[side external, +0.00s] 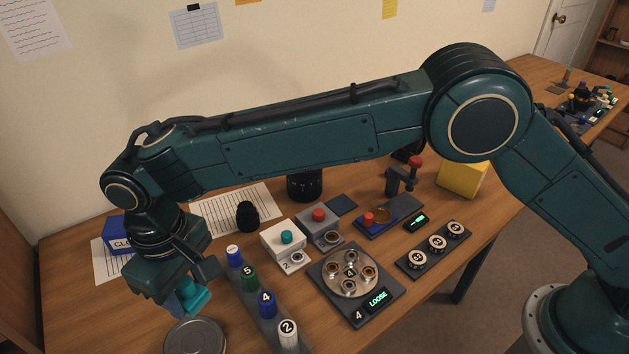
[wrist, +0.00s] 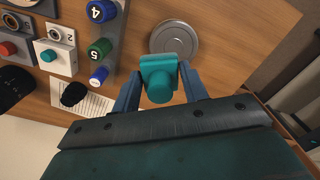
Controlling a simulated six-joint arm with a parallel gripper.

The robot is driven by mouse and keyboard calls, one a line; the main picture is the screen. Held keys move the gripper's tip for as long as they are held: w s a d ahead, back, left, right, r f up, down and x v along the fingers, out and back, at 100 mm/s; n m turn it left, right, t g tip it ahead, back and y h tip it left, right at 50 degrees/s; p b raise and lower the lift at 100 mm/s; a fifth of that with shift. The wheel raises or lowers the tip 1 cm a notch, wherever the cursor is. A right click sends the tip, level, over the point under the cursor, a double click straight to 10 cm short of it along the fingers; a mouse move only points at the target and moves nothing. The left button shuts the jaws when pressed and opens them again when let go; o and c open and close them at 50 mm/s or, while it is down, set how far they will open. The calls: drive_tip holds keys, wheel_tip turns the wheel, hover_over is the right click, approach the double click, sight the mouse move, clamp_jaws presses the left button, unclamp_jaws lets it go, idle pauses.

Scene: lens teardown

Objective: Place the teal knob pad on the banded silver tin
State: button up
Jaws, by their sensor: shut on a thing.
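The teal knob pad (wrist: 158,80) is a square plate with a round knob. My gripper (wrist: 159,88) is shut on it, with a blue finger on each side. In the side view my gripper (side external: 186,303) holds the teal pad (side external: 196,295) above the table at the lower left, partly hidden by the fingers. The banded silver tin (side external: 196,338) stands on the table just below and right of the pad, cut off by the frame edge. In the wrist view the round tin (wrist: 174,38) shows just beyond the pad, which overlaps its near edge in the picture. The two look apart.
A rack (side external: 262,312) of numbered coloured cylinders stands right of the tin. A white box with a teal button (side external: 283,241), a grey box with a red button (side external: 319,223) and a plate marked LOOSE (side external: 355,285) lie farther right. A blue box (side external: 118,232) stands behind my gripper.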

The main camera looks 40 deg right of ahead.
hover_over(209, 333)
wheel_tip(209, 333, down, 6)
drive_tip(key=shift+f, duration=0.1)
drive_tip(key=shift+f, duration=2.1)
drive_tip(key=shift+f, duration=0.1)
drive_tip(key=o, duration=1)
wheel_tip(209, 333, up, 11)
drive_tip(key=shift+r, duration=0.65)
